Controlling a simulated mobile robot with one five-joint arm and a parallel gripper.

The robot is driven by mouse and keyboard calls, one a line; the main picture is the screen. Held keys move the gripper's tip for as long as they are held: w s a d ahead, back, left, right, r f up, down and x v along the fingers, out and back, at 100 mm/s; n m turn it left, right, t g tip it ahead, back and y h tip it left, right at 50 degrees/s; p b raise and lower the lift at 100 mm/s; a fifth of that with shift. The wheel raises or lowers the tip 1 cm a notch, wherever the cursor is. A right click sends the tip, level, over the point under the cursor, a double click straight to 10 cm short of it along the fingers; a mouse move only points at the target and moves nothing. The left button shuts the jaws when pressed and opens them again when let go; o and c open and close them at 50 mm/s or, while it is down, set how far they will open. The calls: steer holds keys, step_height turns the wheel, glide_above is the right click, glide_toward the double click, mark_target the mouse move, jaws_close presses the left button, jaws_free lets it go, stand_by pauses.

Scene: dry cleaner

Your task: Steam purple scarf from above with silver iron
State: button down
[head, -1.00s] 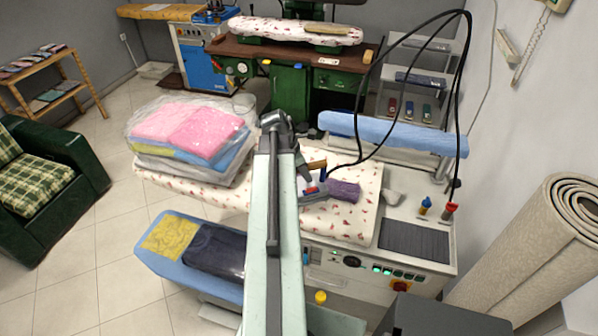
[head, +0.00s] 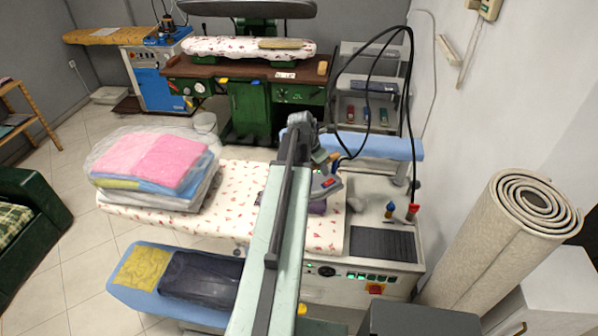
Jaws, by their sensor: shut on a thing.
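My gripper (head: 314,158) is shut on the silver iron (head: 326,187), near its wooden handle; my arm hides much of the grip. The iron is over the purple scarf (head: 318,207), which lies on the white, floral-patterned ironing board (head: 240,176). Only a small purple part of the scarf shows, beside and below the iron, because my arm and the iron cover the rest. I cannot tell whether the iron touches the scarf or is a little above it.
Black hoses (head: 372,90) loop up behind the iron. A bagged stack of pink and blue cloth (head: 155,165) sits on the board's left. A blue sleeve board (head: 375,146) stands behind. A rolled carpet (head: 515,240) stands at right.

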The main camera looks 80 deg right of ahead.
mark_target(326, 178)
steer(key=shift+s+d+r, duration=0.15)
steer(key=shift+s+d, duration=0.1)
steer(key=shift+s, duration=0.2)
steer(key=shift+s+d+r, duration=0.1)
steer(key=shift+s+d, duration=0.1)
steer(key=shift+s, duration=0.2)
steer(key=shift+f, duration=0.2)
steer(key=shift+f+b, duration=2.45)
steer(key=shift+b, duration=0.15)
steer(key=shift+w+a, duration=0.55)
steer(key=shift+w, duration=9.7)
steer(key=shift+s+d, duration=0.15)
steer(key=shift+s, duration=3.25)
steer(key=shift+s+d, duration=0.2)
steer(key=shift+s, duration=3.25)
steer(key=shift+s+d, duration=0.15)
steer(key=shift+s, duration=3.25)
steer(key=shift+r+p, duration=2.65)
